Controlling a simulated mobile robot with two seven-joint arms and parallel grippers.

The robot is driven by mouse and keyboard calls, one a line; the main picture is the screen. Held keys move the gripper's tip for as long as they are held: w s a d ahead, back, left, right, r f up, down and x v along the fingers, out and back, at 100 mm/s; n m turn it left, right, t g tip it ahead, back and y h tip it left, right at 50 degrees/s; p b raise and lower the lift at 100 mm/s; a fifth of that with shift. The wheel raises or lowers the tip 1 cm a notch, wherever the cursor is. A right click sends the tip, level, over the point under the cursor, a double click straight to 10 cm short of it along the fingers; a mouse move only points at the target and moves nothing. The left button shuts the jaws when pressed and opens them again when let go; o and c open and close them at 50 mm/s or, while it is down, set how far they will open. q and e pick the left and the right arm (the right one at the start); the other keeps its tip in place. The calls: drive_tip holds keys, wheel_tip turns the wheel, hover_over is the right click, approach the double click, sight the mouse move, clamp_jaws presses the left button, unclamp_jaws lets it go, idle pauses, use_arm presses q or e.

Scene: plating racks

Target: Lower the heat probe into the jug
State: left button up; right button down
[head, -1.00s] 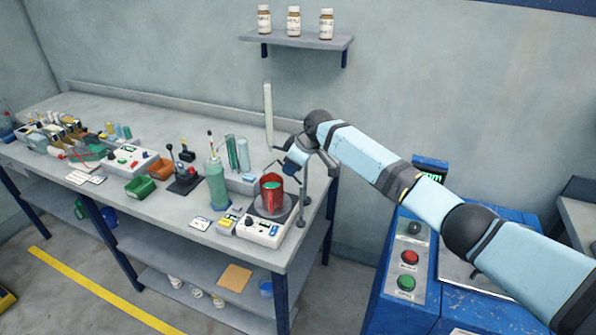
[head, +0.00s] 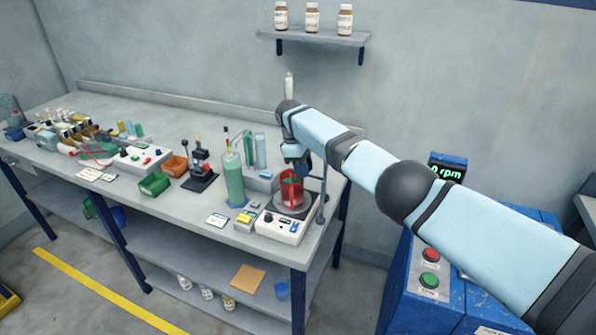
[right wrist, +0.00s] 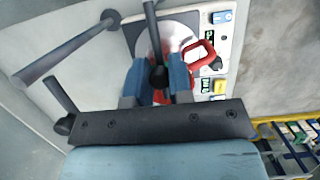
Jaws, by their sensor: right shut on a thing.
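The red jug (head: 291,190) stands on the round top of a white hotplate (head: 279,228) at the bench's right end. In the right wrist view the red jug handle (right wrist: 204,52) shows beyond my fingers. My right gripper (head: 297,158) is just above the jug. In the right wrist view its blue fingers (right wrist: 158,84) are shut on the dark heat probe (right wrist: 157,72), whose black rod shows between and past them. The probe's lower end is hidden, so I cannot tell whether it is inside the jug. My left gripper is out of view.
A thin grey stand pole (head: 322,195) rises close right of the jug; the stand's bars (right wrist: 70,55) also show in the right wrist view. A tall green cylinder (head: 234,178) stands left of the hotplate. A blue machine (head: 425,265) stands right of the bench.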

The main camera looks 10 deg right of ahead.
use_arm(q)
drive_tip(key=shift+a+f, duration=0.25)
use_arm(e)
drive_tip(key=shift+f, duration=0.15)
drive_tip(key=c, duration=1)
unclamp_jaws()
